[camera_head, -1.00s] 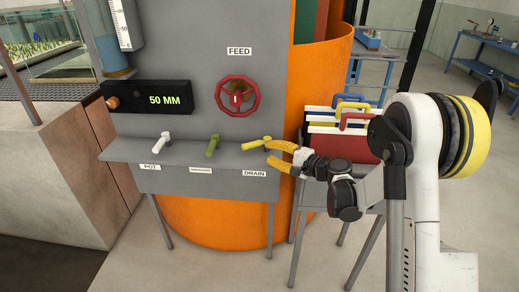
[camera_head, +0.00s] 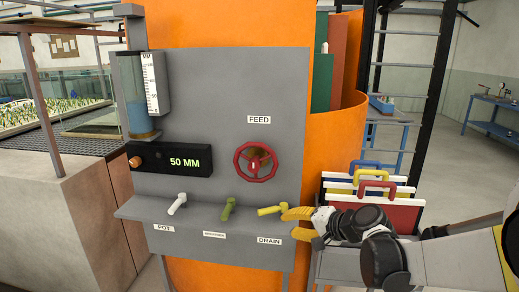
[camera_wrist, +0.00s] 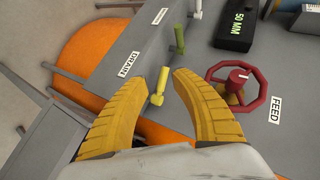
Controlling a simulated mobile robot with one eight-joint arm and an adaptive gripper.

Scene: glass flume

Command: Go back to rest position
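My gripper (camera_head: 297,223) has two yellow fingers and is open at the right end of the grey panel's ledge (camera_head: 140,210). Its fingertips are close to the yellow drain lever (camera_head: 270,211). In the wrist view the fingers (camera_wrist: 160,82) stand apart, with the yellow lever (camera_wrist: 160,82) showing in the gap between them. I cannot tell whether a finger touches it. Nothing is held. A white lever (camera_head: 178,204) and a green lever (camera_head: 228,208) stand to the left on the same ledge.
A red feed wheel (camera_head: 256,162) and a display (camera_head: 170,160) reading 50 MM are on the panel. Boards with coloured handles (camera_head: 378,190) stand just behind my arm. An orange tank (camera_head: 345,140) rises behind the panel. Open floor lies at the right.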

